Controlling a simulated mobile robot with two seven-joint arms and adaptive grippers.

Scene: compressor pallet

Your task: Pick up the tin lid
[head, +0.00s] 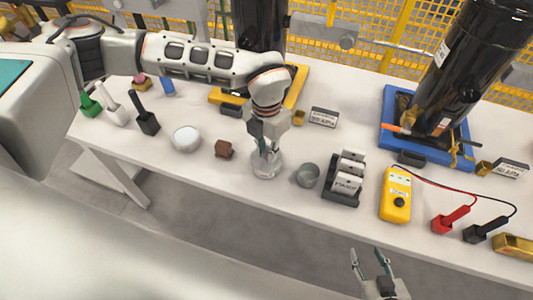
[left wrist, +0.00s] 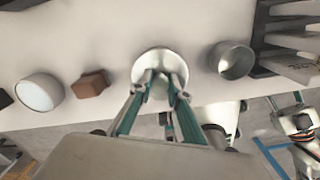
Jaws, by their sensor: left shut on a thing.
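The tin lid (head: 264,172) is a round, shiny metal disc with a small knob, near the front of the white table. It also shows in the left wrist view (left wrist: 146,66). My left gripper (head: 267,152) points down over it and is shut on its knob, the fingertips (left wrist: 160,86) meeting there. I cannot tell whether the lid touches the table. An open grey tin (head: 308,175) stands just right of the lid, and also shows in the left wrist view (left wrist: 233,61). My right gripper (head: 368,262) is open and empty in front of the table.
A brown block (head: 223,149) and a round white dish (head: 187,138) stand left of the lid. A dark rack (head: 341,192) with labelled blocks and a yellow meter (head: 396,196) stand to the right. Black compressors on pallets stand behind.

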